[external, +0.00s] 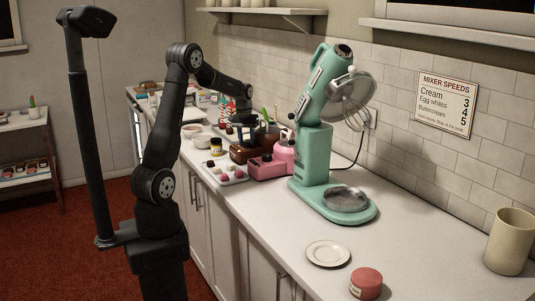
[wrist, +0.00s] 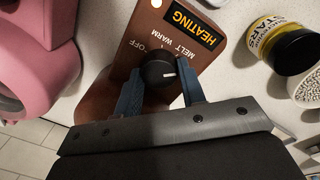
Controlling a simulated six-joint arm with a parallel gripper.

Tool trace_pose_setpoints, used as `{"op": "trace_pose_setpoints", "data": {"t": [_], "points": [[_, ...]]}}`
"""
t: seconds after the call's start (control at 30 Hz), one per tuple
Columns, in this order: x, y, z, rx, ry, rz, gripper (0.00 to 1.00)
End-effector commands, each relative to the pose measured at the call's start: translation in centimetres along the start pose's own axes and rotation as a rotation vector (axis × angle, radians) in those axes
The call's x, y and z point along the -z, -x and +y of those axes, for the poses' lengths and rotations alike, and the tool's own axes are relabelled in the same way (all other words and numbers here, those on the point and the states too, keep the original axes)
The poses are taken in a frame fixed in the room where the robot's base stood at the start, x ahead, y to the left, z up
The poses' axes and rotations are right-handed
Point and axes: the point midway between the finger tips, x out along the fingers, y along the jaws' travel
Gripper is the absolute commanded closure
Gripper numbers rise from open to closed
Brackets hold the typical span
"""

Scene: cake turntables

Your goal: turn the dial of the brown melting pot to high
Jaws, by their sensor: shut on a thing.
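The brown melting pot (external: 240,152) stands on the counter below my wrist in the external view. In the wrist view its brown front panel (wrist: 150,28) shows a HEATING label and the words OFF, MELT and WARM; I cannot read a HIGH mark. The black dial (wrist: 156,68) sits on this panel, its white mark pointing right, past the word WARM. My gripper (wrist: 160,80) has its blue fingers on both sides of the dial and is shut on it. In the external view the fingertips are too small to make out.
A yellow-labelled jar (wrist: 282,45) is on the other side in the wrist view. A tray of small sweets (external: 228,175) lies in front. The mint mixer (external: 316,150) stands to the right; the counter beyond it is mostly clear.

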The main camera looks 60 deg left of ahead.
Motion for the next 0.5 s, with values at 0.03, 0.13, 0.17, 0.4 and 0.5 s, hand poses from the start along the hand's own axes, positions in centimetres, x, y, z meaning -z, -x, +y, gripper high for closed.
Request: {"op": "trace_pose_setpoints", "data": {"t": [0.03, 0.13, 0.17, 0.4, 0.5], "points": [[0.08, 0.07, 0.02, -0.001, -0.04, -0.001, 0.86], [0.1, 0.08, 0.02, -0.001, -0.122, -0.005, 0.86], [0.1, 0.07, 0.02, -0.001, -0.144, -0.006, 0.86], [0.11, 0.08, 0.02, 0.0, -0.29, -0.016, 0.86], [0.11, 0.08, 0.02, 0.0, -0.331, -0.019, 0.86]]}}
